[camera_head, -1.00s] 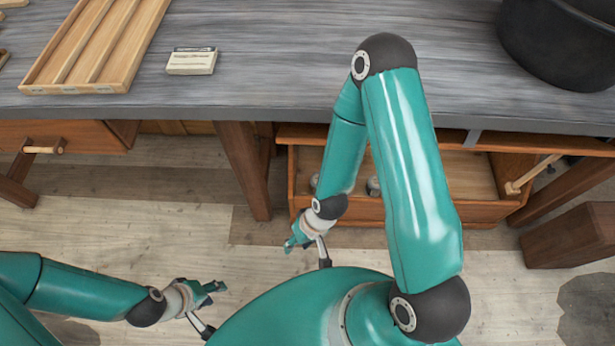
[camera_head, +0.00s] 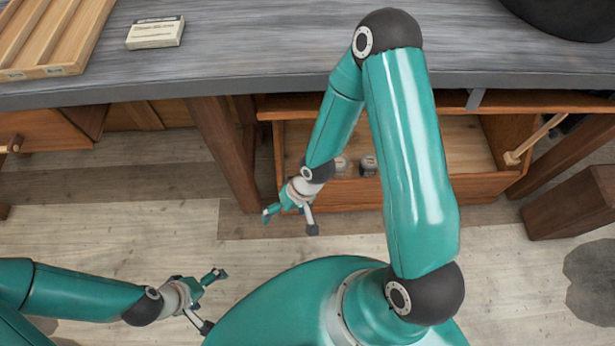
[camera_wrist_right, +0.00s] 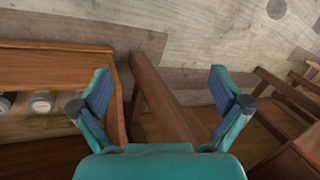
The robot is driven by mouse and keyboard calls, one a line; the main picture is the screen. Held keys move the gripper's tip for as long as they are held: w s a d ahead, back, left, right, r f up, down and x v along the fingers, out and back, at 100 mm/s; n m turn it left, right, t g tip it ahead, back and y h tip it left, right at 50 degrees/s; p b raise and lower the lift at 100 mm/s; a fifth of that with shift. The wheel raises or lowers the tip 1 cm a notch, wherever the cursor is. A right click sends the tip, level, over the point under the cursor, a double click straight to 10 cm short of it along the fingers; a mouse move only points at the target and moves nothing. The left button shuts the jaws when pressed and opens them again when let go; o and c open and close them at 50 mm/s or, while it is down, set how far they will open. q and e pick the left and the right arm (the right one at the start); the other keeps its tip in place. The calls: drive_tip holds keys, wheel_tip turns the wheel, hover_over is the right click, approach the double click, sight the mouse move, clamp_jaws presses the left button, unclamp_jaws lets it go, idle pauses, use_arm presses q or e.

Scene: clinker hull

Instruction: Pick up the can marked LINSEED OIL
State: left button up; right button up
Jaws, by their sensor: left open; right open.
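Two small cans stand in the open drawer under the bench: a left can (camera_head: 342,165) and a right can (camera_head: 368,165), both partly seen beside my right arm. In the right wrist view two can tops, a left one (camera_wrist_right: 7,103) and a right one (camera_wrist_right: 41,103), show at the far left. No marking is readable, so I cannot tell which is LINSEED OIL. My right gripper (camera_head: 290,220) is open and empty, in front and to the left of the drawer; its spread fingers (camera_wrist_right: 160,88) show in the wrist view. My left gripper (camera_head: 213,300) is open and empty, low at the left.
The drawer (camera_head: 440,189) has a wooden front wall near my right gripper. A bench leg (camera_head: 225,150) stands left of it. On the bench (camera_head: 250,45) lie a wooden divided tray (camera_head: 55,35) and a small labelled box (camera_head: 155,33); a black tub (camera_head: 570,15) is at top right.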

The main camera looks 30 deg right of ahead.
drive_tip(key=w+d+f+t+h+b, duration=0.1)
drive_tip(key=w+d+f+b, duration=0.4)
drive_tip(key=f+b, duration=0.25)
drive_tip(key=w+d+f+h+b, duration=0.1)
drive_tip(key=w+d+f+b, duration=0.35)
drive_tip(key=f+b, duration=0.35)
drive_tip(key=w+d+f+m+t+h+b, duration=0.2)
drive_tip(key=w+d+h+b, duration=0.2)
drive_tip(key=w+d+b, duration=0.55)
drive_tip(key=d+f+b, duration=0.1)
drive_tip(key=f, duration=0.2)
drive_tip(key=w+f, duration=0.1)
drive_tip(key=f, duration=0.2)
drive_tip(key=d+f+b, duration=0.1)
drive_tip(key=f, duration=0.2)
drive_tip(key=shift+w+d+b, duration=0.25)
drive_tip(key=shift+d+b, duration=0.1)
drive_tip(key=shift+b+x, duration=0.45)
drive_tip(key=shift+x, duration=2.75)
use_arm(q)
wheel_tip(320, 180, down, 32)
drive_tip(key=shift+r, duration=0.15)
use_arm(e)
drive_tip(key=shift+d, duration=0.15)
drive_tip(key=shift+c, duration=0.2)
